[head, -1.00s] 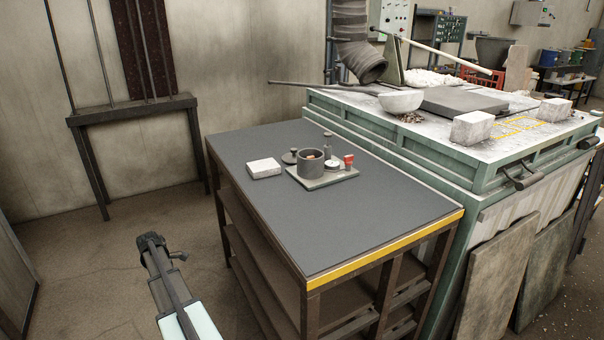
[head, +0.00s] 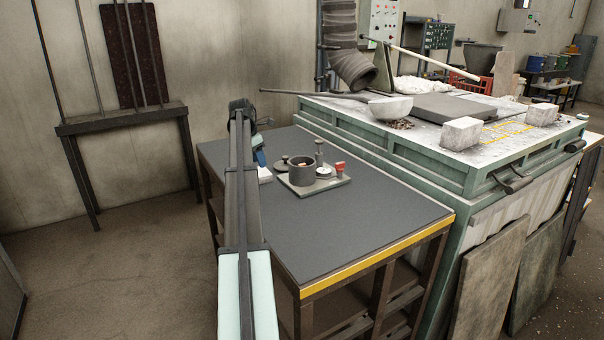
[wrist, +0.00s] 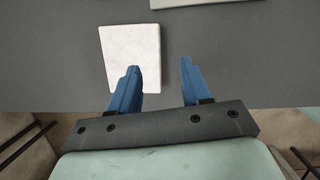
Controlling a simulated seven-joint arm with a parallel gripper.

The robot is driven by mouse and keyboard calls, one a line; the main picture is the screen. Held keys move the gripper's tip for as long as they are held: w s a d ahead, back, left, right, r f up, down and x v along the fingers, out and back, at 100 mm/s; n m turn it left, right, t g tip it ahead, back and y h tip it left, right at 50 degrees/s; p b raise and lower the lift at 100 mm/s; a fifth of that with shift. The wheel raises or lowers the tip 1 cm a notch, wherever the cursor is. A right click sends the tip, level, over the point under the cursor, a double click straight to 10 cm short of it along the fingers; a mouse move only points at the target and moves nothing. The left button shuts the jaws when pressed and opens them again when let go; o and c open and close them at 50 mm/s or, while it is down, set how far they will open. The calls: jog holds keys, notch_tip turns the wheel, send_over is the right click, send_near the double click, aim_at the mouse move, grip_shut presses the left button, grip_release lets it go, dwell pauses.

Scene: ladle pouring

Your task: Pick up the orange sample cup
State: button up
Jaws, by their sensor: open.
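A small red-orange object (head: 340,167) stands at the right side of a grey tray (head: 312,189) on the table; it may be the sample cup, but it is too small to be sure. A dark grey pot (head: 302,175) stands on the same tray with a small pale orange bit inside. My gripper (wrist: 160,68) has blue fingers set apart, empty, over the near edge of the table. In the wrist view its left finger overlaps a white block (wrist: 130,45). In the head view my arm partly hides that block (head: 265,175), left of the tray.
A dark lid, a grey weight-like piece (head: 319,153) and a round white dial (head: 324,172) crowd the tray. A green-sided bench (head: 420,165) with a ladle (head: 390,107) rises behind the table. The table's right front (head: 375,225) is clear.

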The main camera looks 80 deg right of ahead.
send_near(301, 164)
jog(key=r, duration=0.1)
jog(key=shift+m+g, duration=0.3)
jog(key=shift+m, duration=0.1)
jog(key=x, duration=1.3)
jog(key=shift+w+f, duration=0.2)
jog(key=shift+f, duration=0.15)
jog(key=c, duration=0.7)
